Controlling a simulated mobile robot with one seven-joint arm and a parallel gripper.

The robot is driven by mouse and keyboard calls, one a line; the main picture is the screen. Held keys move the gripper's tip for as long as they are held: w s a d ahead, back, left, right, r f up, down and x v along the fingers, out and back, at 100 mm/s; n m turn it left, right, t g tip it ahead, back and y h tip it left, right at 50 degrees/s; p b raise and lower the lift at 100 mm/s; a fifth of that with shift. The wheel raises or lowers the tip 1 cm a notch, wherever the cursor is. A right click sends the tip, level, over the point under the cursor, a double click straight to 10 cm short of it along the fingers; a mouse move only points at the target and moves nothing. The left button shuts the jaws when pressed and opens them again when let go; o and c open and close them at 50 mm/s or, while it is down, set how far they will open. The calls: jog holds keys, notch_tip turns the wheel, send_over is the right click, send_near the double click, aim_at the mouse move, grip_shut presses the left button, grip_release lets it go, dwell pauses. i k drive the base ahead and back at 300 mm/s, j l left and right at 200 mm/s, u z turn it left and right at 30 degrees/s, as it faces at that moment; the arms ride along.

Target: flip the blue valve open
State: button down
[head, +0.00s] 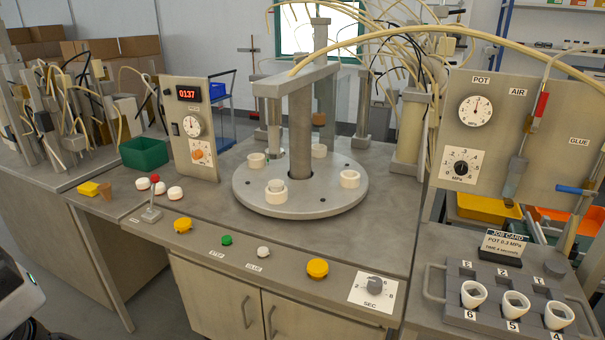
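The blue valve (570,189) is at the right of the head view, below the GLUE label (579,141) on the grey panel. Its blue lever lies nearly level, crosswise to the tan hose (572,228) that runs down from it. A red-handled valve (541,105) sits on the AIR line to its left, with its handle roughly along the line. My gripper is not in view.
The panel (510,130) carries a POT gauge (475,110) and a dial (461,166). Below are yellow and orange bins (488,207), a job card (503,244) and a grey rack (500,320) holding white parts. A hose (520,45) arches over the panel. A round turntable (300,202) stands left.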

aim_at(569, 190)
jog(key=z, duration=0.4)
jog(key=i+l+z, duration=0.1)
jog(key=z, duration=0.3)
jog(key=i+z, duration=0.1)
jog(key=z, duration=0.25)
jog(key=j+z, duration=0.1)
jog(key=z, duration=0.2)
jog(key=i+j+z, duration=0.1)
jog(key=z, duration=0.25)
